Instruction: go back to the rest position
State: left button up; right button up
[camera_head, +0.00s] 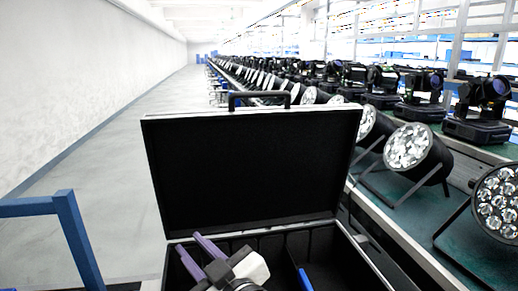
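My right gripper (189,243) is at the bottom of the head view, over the left part of an open black case (255,165). Its two purple fingers point up and to the left. They stand apart with nothing visible between them, so it is open and empty. The case has a silver rim, a handle on its raised lid, and dark dividers inside. Much of the case's inside is hidden by the gripper or cut off by the frame. My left gripper is not in view.
Par cans (410,148) and black moving-head lights (480,105) line a long green-topped bench (470,245) on the right. A blue item (305,279) shows inside the case. A blue rail (75,235) stands at the left. The grey floor (120,150) beyond it is clear.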

jog(key=s+d+f+m+g+h, duration=0.35)
jog(key=s+d+f, duration=0.45)
jog(key=d+f, duration=0.4)
jog(key=s+d+f+m+g+h, duration=0.3)
jog(key=s+d+f+m+h, duration=0.2)
jog(key=s+d+f, duration=0.65)
jog(key=s+d+f+g+h, duration=0.2)
jog(key=s+d+f+g, duration=0.1)
jog(key=s+d, duration=0.65)
jog(key=w+a+f+t+y, duration=0.1)
jog(key=w+a+f+t, duration=0.1)
jog(key=f, duration=0.4)
jog(key=w+a+f+t+y, duration=0.1)
jog(key=w+a+f+t, duration=0.1)
jog(key=f, duration=0.4)
jog(key=shift+w+t, duration=0.45)
jog(key=shift+w, duration=0.1)
